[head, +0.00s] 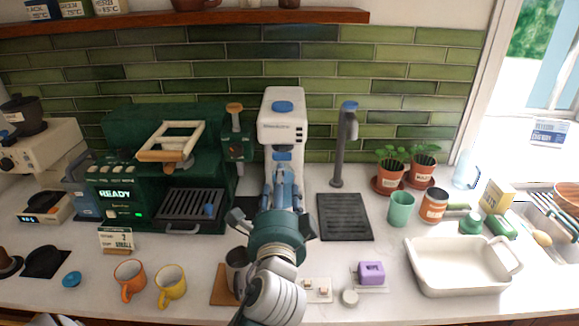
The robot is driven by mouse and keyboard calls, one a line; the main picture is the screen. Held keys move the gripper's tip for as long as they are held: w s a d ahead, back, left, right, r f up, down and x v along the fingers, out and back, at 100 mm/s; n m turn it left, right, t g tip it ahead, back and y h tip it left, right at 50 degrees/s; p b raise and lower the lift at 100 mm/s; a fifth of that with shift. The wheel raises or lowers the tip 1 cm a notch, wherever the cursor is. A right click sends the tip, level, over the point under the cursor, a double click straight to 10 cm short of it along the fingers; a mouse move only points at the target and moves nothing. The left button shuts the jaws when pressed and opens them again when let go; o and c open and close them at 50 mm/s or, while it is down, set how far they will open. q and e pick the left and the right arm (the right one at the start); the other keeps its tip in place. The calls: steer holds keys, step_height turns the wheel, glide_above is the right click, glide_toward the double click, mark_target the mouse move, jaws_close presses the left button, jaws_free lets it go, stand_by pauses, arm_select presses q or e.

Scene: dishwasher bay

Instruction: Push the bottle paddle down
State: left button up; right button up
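A tall white dispenser (283,108) with a blue cap stands against the green tile wall, and a blue paddle (283,155) is on its front. My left gripper (283,173) reaches up from the bottom centre in front of the dispenser. Its blue-grey fingers come together just below the paddle and look shut, with nothing seen between them. I cannot tell whether the fingertips touch the paddle. My wrist hides the dispenser's lower front. My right gripper is not in view.
The green coffee machine (120,190) stands to the left. A grey tap (338,160) and black drip tray (345,218) are to the right. A dark cup (236,262) is close beside my wrist. A white baking dish (460,288) is at the right front.

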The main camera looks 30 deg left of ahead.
mark_target(282, 160)
arm_select(q)
steer(key=p+x, duration=0.1)
steer(key=x, duration=0.4)
steer(key=shift+w+a+r, duration=0.1)
steer(key=shift+w+a, duration=0.05)
steer(key=shift+w, duration=0.1)
steer(key=p+x, duration=0.1)
steer(key=x, duration=0.3)
steer(key=shift+c, duration=0.3)
steer(key=c, duration=0.9)
jaws_close()
steer(key=shift+f, duration=0.25)
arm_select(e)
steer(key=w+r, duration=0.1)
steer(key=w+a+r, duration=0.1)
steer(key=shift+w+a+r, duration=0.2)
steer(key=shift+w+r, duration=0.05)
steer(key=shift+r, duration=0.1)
